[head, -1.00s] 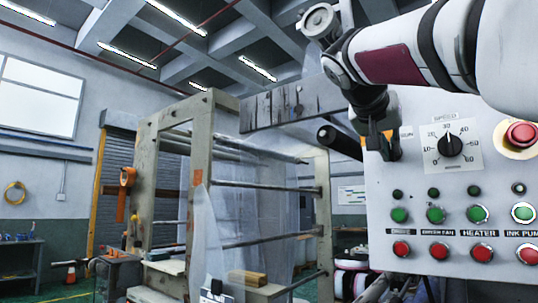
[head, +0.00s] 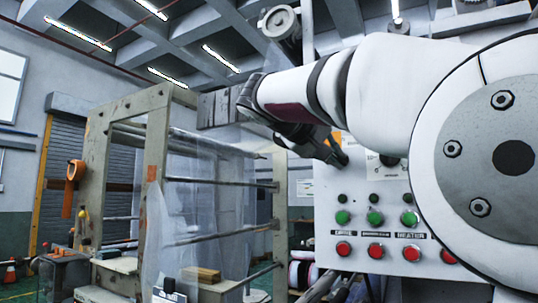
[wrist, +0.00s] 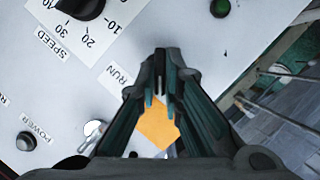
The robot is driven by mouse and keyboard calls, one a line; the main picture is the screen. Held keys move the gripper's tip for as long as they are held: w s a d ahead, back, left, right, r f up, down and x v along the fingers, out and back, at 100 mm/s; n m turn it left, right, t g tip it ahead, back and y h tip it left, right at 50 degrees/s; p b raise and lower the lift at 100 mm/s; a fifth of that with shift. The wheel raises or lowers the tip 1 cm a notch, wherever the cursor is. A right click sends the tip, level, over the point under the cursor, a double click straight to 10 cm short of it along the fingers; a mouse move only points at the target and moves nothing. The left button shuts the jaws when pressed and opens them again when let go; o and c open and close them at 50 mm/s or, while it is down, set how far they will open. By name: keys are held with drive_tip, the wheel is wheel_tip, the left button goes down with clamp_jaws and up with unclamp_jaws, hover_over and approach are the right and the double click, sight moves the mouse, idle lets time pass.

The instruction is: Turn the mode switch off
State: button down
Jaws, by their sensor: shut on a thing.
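The grey control panel (head: 330,205) stands on the right in the head view. An orange plate (wrist: 158,128) sits below the RUN label on the panel; its upper edge shows in the head view (head: 337,138). I take this as the mode switch's plate. My gripper (wrist: 158,88) is at the plate, its fingers close together on a small dark part between the tips. That part is mostly hidden by the fingers, so its turn position cannot be told. In the head view, my gripper (head: 337,155) covers the plate's lower part.
A black SPEED knob (wrist: 82,8), a silver metal part (wrist: 93,130) and a dark POWER button (wrist: 27,141) are near my gripper. Green (head: 375,217) and red buttons (head: 376,250) sit lower on the panel. The film tower frame (head: 155,185) stands to the left.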

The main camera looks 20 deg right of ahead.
idle(0.4)
drive_tip(key=c, duration=1.7)
unclamp_jaws()
drive_tip(key=v, duration=1.2)
drive_tip(key=shift+w, duration=0.1)
